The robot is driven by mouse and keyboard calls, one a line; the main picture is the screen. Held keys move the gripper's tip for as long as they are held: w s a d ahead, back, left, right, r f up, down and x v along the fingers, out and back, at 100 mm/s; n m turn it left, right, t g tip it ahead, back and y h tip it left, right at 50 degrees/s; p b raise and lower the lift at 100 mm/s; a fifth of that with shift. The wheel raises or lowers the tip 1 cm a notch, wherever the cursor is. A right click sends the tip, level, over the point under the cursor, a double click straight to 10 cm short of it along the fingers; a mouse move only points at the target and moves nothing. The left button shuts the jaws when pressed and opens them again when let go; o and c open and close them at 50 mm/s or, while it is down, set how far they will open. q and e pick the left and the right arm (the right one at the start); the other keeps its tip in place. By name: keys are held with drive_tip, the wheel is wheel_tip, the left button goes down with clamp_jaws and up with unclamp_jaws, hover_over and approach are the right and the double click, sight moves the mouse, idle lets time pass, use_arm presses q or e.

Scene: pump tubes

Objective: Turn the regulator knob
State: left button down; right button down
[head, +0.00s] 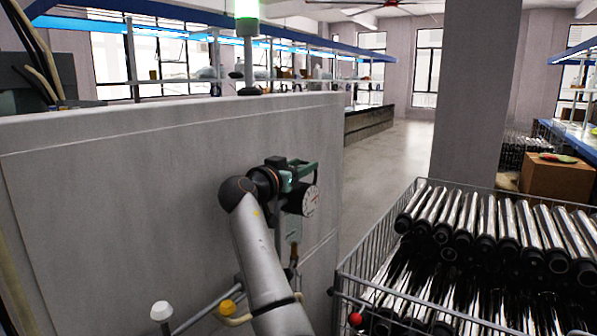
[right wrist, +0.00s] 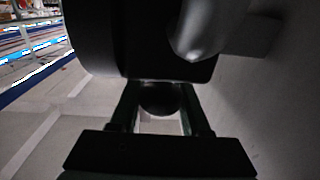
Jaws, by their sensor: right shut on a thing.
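The regulator is on the side of the grey cabinet, with a round white-faced gauge (head: 310,200) showing in the head view. My right gripper (head: 288,180) is at the regulator, just left of and above the gauge, and partly hides it. In the right wrist view, the two dark fingers of my right gripper (right wrist: 157,108) stand on either side of a dark round knob (right wrist: 160,97). The gripper is shut on this knob. A large dark rounded body (right wrist: 140,40) fills the upper middle of that view. The knob's turn angle cannot be read. My left gripper is out of view.
The grey cabinet (head: 110,200) fills the left. A wire basket (head: 372,270) with several shiny metal tubes (head: 500,225) stands at the right, close to my right arm. A grey pillar (head: 475,90) rises behind it. Open floor (head: 385,165) lies beyond the cabinet.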

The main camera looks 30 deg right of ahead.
drive_tip(key=m+g, duration=0.1)
drive_tip(key=g+h, duration=0.1)
drive_tip(key=shift+s+d+m+g, duration=0.1)
drive_tip(key=shift+s+m+g, duration=0.2)
drive_tip(key=shift+m, duration=0.1)
drive_tip(key=shift+c, duration=1.9)
unclamp_jaws()
drive_tip(key=v, duration=0.7)
drive_tip(key=shift+a+b, duration=0.25)
drive_tip(key=shift+b, duration=0.1)
